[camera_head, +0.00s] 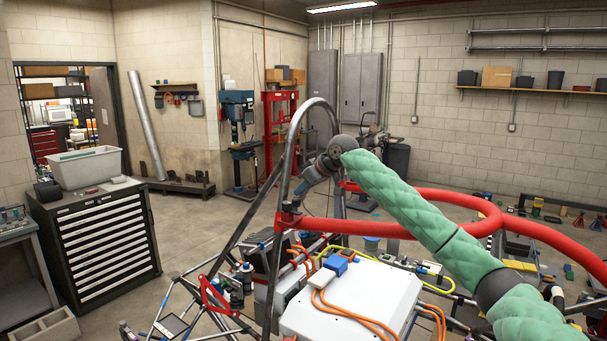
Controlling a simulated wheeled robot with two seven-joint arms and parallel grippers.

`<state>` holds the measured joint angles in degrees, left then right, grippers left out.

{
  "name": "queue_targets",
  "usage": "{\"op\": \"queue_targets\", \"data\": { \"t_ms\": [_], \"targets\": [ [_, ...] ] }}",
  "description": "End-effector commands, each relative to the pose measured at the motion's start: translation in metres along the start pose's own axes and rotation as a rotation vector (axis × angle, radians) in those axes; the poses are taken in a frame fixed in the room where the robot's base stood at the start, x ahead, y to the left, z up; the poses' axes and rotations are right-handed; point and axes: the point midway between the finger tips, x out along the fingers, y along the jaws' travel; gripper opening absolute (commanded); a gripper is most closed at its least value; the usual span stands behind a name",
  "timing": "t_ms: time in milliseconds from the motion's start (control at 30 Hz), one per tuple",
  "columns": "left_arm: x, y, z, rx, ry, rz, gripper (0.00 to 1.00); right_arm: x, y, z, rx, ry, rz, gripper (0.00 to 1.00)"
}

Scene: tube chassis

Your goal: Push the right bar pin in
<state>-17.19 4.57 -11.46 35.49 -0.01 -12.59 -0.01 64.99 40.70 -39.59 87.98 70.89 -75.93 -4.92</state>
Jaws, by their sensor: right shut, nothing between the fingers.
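A red tubular bar (420,228) runs from the dark tube hoop (274,262) to the right in a loop. A red bracket (287,219) sits where the bar meets the hoop's near leg. My right arm comes in from the lower right in green padding, above the bar. Its wrist bends down and left, and my right gripper (299,191) is shut and empty beside the hoop leg, just above the red bracket. I cannot tell whether it touches the bracket. I cannot make out the bar pin; it is too small or hidden. My left gripper is not in view.
A white box (350,299) with orange cables and a blue connector (335,265) lies below the bar inside the chassis tubes. A black drawer cabinet (100,240) stands at the left. Open floor lies between the cabinet and the chassis.

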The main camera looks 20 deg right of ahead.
Motion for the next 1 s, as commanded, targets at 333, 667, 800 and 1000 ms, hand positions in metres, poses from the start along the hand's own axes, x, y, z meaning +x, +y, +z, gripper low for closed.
{"op": "queue_targets", "data": {
  "t_ms": [333, 667, 800, 1000],
  "targets": [
    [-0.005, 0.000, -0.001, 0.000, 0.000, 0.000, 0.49, 0.005, 0.000, 0.006, 0.000, 0.000, 0.001, 0.00],
    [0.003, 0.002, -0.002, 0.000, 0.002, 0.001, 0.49, 0.018, 0.000, 0.018, 0.000, -0.001, 0.000, 0.00],
    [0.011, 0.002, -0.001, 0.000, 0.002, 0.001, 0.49, 0.034, -0.001, 0.034, -0.001, -0.002, -0.002, 0.00],
    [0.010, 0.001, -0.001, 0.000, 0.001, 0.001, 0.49, 0.035, 0.000, 0.035, -0.001, -0.004, -0.001, 0.00]
  ]
}}
